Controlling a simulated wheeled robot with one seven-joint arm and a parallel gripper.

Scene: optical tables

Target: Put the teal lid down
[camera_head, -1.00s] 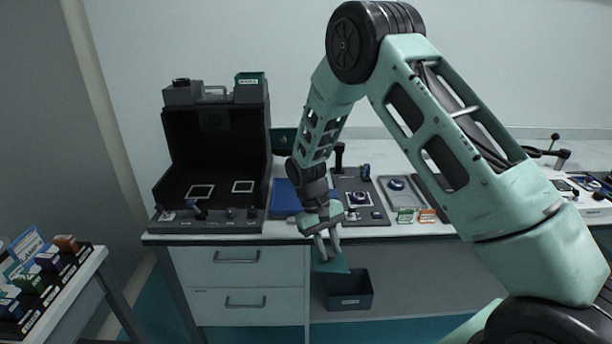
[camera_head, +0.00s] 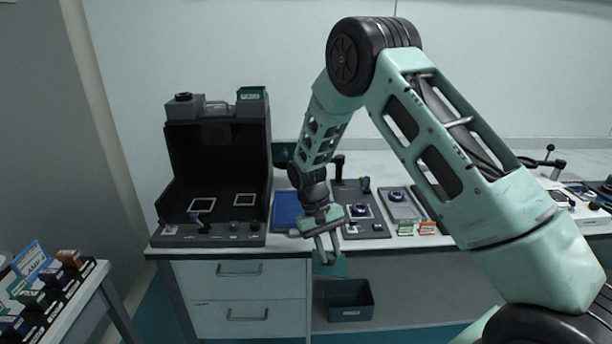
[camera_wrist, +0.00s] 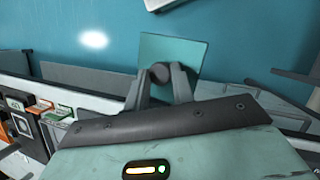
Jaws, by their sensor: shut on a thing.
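The teal lid (camera_head: 331,266) is a flat square plate with a dark round knob. My gripper (camera_head: 327,251) is shut on its knob and holds it in the air at the front edge of the bench, above and a little left of a dark open bin. In the wrist view the lid (camera_wrist: 172,52) shows beyond the two fingers, with the dark knob (camera_wrist: 160,73) between the fingertips of the gripper (camera_wrist: 160,80). Part of the lid is hidden by the fingers.
The dark bin (camera_head: 349,313) stands on the low shelf. A blue pad (camera_head: 287,211) lies on the bench behind my gripper. An open black case (camera_head: 212,240) stands at the left. Instrument panels (camera_head: 365,229) and small boxes (camera_head: 415,229) fill the bench to the right.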

